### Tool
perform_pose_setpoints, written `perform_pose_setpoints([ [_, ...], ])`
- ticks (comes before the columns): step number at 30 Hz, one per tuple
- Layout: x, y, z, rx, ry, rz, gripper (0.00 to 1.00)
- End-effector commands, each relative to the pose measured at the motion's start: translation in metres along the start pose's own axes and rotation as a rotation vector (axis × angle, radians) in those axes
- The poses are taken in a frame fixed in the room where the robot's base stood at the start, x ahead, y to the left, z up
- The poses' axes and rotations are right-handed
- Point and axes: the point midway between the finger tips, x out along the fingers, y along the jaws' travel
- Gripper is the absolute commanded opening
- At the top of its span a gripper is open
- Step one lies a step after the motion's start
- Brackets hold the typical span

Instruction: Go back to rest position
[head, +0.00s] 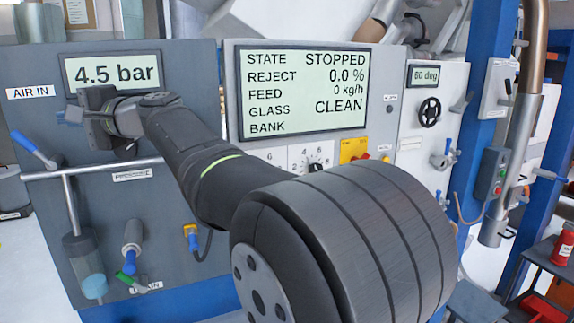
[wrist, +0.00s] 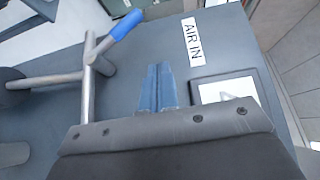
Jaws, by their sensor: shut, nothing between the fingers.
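My gripper (head: 68,116) is at the upper left of the head view, in front of the grey panel (head: 190,100). It is just below the 4.5 bar display (head: 115,72). In the wrist view its two blue-grey fingers (wrist: 157,86) lie together with nothing between them. My arm stretches across the panel from the lower right. The blue-handled lever valve (head: 35,150) is below and left of the gripper, and shows at the top left of the wrist view (wrist: 122,27). The fingers appear apart from it.
The AIR IN label (wrist: 192,42) and part of the display (wrist: 228,92) are close to the fingers. A pipe (head: 95,170) runs below the gripper. A screen (head: 340,90) reads STOPPED and CLEAN. A blue post (head: 487,70) stands to the right.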

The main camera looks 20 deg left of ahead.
Motion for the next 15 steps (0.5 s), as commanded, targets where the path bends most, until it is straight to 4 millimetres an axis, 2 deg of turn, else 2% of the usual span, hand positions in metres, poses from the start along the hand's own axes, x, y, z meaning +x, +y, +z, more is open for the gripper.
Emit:
perform_pose_setpoints([
  [15, -0.015, 0.015, -0.01, 0.119, 0.0, -0.172, 0.0],
])
